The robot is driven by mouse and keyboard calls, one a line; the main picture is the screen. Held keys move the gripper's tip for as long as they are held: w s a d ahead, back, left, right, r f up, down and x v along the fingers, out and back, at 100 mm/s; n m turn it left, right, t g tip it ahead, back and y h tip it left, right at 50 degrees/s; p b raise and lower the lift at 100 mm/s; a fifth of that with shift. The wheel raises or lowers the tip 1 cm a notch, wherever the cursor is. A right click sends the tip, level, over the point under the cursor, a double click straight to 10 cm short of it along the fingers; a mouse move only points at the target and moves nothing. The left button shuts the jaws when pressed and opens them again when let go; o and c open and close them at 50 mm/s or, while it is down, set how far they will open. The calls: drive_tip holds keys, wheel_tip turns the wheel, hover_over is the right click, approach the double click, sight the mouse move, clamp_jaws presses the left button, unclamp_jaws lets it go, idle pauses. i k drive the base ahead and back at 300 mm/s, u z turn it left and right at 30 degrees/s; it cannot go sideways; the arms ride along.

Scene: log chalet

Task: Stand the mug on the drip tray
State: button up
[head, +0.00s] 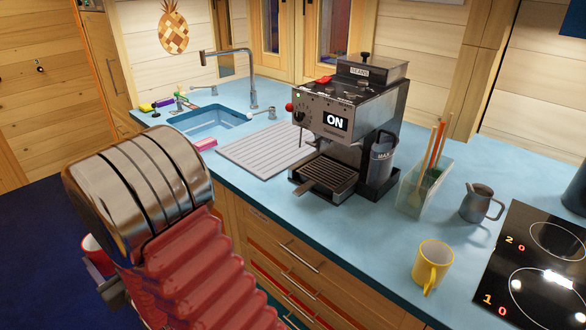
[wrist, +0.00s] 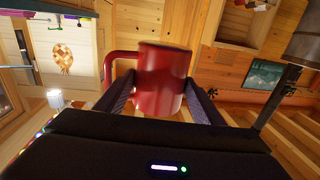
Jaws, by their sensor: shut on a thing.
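A red mug (wrist: 163,82) is clamped between the two dark fingers of my gripper (wrist: 160,100) in the wrist view, with its handle out to the left. In the head view the mug (head: 91,243) shows only in part at the lower left, behind my arm, well left of the counter front. My gripper (head: 108,284) is also partly hidden there. The drip tray (head: 326,174) is a dark slatted grid at the foot of the coffee machine (head: 340,118). It is bare, and the mug is apart from it.
A yellow mug (head: 432,264) stands on the blue counter (head: 350,240) beside the black hob (head: 540,265). A steel jug (head: 481,203) and a clear bin of sticks (head: 425,190) stand right of the machine. A ribbed draining mat (head: 262,150) and sink (head: 208,120) lie left.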

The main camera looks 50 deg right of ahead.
sight(327, 176)
drive_tip(key=i, duration=0.9)
drive_tip(key=z, duration=0.05)
